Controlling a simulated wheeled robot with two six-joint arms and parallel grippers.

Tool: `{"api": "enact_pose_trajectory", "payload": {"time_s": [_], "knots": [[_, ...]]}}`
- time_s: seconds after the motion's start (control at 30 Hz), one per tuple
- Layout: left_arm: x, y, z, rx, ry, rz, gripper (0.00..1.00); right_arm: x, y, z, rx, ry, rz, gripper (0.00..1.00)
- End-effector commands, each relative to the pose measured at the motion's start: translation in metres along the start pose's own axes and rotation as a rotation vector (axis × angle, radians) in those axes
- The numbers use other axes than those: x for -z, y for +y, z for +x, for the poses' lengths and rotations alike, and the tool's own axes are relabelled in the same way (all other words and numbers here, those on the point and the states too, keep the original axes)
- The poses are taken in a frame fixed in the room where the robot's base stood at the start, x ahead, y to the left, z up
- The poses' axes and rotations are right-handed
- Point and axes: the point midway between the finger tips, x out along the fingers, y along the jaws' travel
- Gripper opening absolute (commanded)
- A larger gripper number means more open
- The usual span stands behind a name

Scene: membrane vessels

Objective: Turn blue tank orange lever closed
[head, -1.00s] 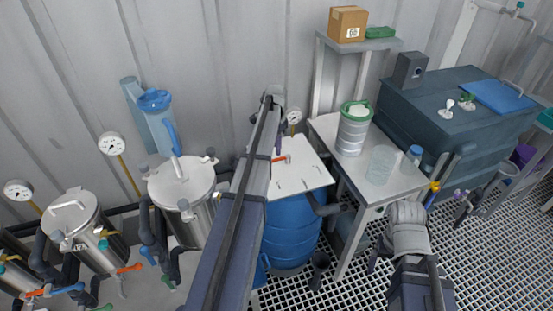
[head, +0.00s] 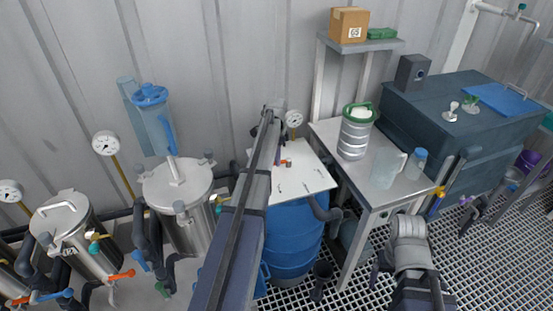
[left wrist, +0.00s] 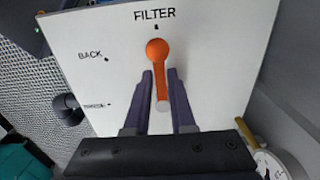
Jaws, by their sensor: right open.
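The blue tank (head: 292,235) stands in the middle of the head view with a tilted white panel (head: 308,182) on top. An orange lever (left wrist: 156,50) with a round orange end shows on the panel in the left wrist view, its ball just below the word FILTER. In the head view only a small orange part (head: 284,163) shows beside my arm. My right gripper (head: 383,268) is open and empty, low in front of the table.
A metal table (head: 400,192) right of the tank holds a steel canister (head: 354,138), a clear jug (head: 388,170) and a bottle (head: 416,163). Steel vessels (head: 185,215) with pipes stand to the left. A gauge (head: 294,118) is behind the panel.

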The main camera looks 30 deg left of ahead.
Motion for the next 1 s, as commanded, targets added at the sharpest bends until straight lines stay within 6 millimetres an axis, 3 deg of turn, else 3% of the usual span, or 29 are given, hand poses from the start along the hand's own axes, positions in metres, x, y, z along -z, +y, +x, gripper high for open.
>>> {"api": "enact_pose_trajectory", "payload": {"time_s": [0.2,1.0], "knots": [[0.0,0.0,0.0,0.0,0.0,0.0,0.0,0.0,0.0,0.0,0.0,0.0,0.0,0.85],[0.0,0.0,0.0001,0.0,0.0,0.0,0.0,0.0,0.0,0.0001,0.0,0.0,0.0,0.85]]}}
